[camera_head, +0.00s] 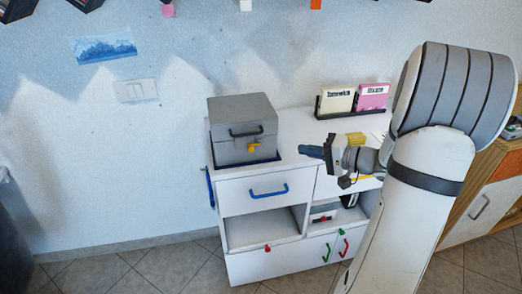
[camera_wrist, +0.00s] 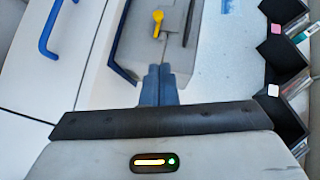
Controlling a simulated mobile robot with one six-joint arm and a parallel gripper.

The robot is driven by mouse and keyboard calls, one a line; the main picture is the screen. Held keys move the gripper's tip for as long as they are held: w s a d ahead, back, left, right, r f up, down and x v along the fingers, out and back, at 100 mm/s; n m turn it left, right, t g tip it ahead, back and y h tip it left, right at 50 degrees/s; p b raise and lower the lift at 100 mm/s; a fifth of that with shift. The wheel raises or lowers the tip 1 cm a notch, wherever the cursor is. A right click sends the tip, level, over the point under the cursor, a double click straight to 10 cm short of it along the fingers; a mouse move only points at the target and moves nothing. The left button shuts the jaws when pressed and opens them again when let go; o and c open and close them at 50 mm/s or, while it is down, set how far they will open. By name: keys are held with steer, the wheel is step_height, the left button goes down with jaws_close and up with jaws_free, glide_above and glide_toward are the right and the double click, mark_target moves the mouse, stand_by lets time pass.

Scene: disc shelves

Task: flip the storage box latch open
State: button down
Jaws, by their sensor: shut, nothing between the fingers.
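The grey storage box (camera_head: 228,152) sits in a dark tray on top of the white cabinet, its lid down, with a dark handle on its front. Its yellow latch (camera_head: 253,147) is on the front face below the handle. In the wrist view the latch (camera_wrist: 157,22) shows at the top, on the grey box (camera_wrist: 135,45). My gripper (camera_head: 303,150) is to the right of the box, pointing left toward it, apart from the latch. In the wrist view my gripper's blue fingers (camera_wrist: 159,72) are together and empty, below the latch in the picture.
The white cabinet (camera_head: 235,191) has a blue drawer handle (camera_head: 269,192) and open shelves below. A dark rack with a cream case (camera_head: 337,101) and a pink case (camera_head: 372,96) stands at the back right of the top. A yellow item (camera_head: 356,138) lies behind my gripper.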

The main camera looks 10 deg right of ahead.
steer(key=shift+w+d, duration=0.15)
steer(key=shift+d, duration=0.1)
steer(key=shift+a, duration=0.1)
steer(key=p, duration=0.1)
glide_toward(251, 145)
steer(key=w, duration=0.3)
steer(key=shift+w+f, duration=0.1)
steer(key=shift+w, duration=0.3)
steer(key=shift+s+a+f, duration=0.1)
steer(key=shift+a+f, duration=0.15)
steer(key=shift+a, duration=0.6)
steer(key=shift+a+f, duration=0.25)
steer(key=shift+a, duration=0.55)
steer(key=shift+f, duration=0.15)
